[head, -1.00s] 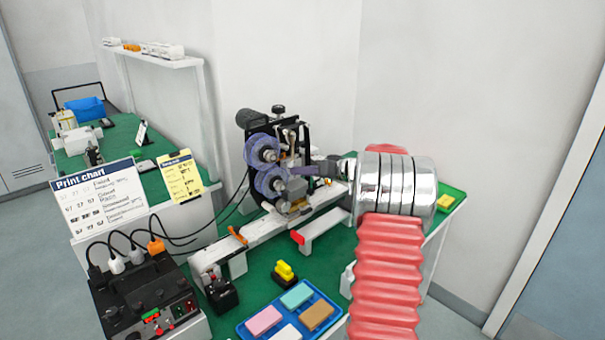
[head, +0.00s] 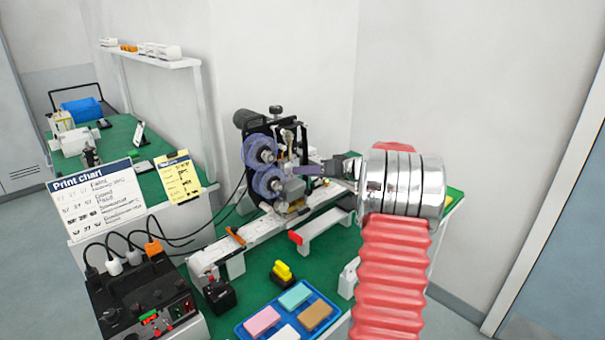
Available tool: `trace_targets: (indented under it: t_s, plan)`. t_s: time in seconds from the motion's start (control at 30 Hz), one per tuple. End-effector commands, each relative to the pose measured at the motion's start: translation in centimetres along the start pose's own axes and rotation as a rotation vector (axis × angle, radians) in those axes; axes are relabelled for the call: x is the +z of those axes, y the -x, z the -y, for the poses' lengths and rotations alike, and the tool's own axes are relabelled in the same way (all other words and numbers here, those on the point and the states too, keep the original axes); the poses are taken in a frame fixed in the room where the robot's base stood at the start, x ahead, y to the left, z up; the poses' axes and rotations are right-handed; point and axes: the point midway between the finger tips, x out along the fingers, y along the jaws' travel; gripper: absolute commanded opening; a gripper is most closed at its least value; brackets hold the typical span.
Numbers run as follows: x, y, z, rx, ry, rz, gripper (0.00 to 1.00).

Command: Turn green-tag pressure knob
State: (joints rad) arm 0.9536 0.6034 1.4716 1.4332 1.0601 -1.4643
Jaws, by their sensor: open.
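The coding machine (head: 297,150) stands on the green bench, with two purple-blue reels (head: 264,168) on its left side. A small black knob (head: 276,110) sits on top of it. I cannot make out a green tag on any knob. My gripper (head: 298,170) comes in from the right, its slim fingers pointing left at the machine's front, just right of the reels. It is open, with nothing seen in it. The fingertips are small and overlap the machine, so I cannot tell whether they touch it. My silver wrist and red sleeve hide the bench behind them.
A control box (head: 140,305) with plugged cables stands at the front left. A blue tray (head: 250,328) of coloured blocks and a yellow-topped item (head: 282,271) lie in front of the machine. A white rail (head: 215,255) runs beneath it. A print chart (head: 97,200) stands left.

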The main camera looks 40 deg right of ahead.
Motion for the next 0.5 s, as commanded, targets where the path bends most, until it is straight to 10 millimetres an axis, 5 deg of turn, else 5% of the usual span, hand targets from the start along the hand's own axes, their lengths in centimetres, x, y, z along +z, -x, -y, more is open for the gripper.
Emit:
trace_targets:
  t_s: [0.5]
  plan:
    - [0.0,9.0,-0.1,0.002,0.000,-0.001,0.42]
